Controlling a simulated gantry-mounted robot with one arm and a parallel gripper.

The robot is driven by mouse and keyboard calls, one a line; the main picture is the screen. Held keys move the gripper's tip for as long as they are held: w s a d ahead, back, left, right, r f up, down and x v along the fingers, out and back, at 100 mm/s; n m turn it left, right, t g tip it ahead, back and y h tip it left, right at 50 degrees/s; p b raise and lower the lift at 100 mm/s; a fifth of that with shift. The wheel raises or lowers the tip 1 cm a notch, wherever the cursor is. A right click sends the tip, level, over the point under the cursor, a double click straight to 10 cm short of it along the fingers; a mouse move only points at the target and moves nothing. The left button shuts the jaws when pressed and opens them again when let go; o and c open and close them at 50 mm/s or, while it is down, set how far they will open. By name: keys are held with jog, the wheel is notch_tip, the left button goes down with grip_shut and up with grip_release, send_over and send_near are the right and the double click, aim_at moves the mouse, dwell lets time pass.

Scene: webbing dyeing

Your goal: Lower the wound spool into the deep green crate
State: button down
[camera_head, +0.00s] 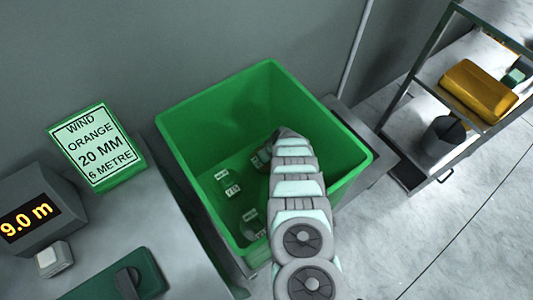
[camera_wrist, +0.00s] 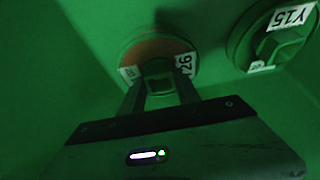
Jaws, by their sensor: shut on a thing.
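The deep green crate (camera_head: 185,120) stands open in the middle of the head view. My arm reaches down into it, and there my gripper is hidden behind the arm. In the wrist view my gripper (camera_wrist: 160,88) is shut on the middle of a round spool (camera_wrist: 150,50) with an orange-brown band and white labels, one reading about "26". Green crate surfaces surround it. I cannot tell whether this spool touches the crate floor. A second spool (camera_wrist: 270,35), green with a "Y15" label, is to its right, apart from it.
Several dark labelled spools (camera_head: 228,181) lie in the crate. A shelf rack with a yellow bundle (camera_head: 478,90) stands at right. The crate walls are close around my arm.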

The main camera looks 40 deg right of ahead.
jog(key=shift+w+f, duration=0.1)
jog(key=shift+f, duration=0.1)
jog(key=c, duration=0.8)
grip_release()
jog(key=p+v, duration=1.1)
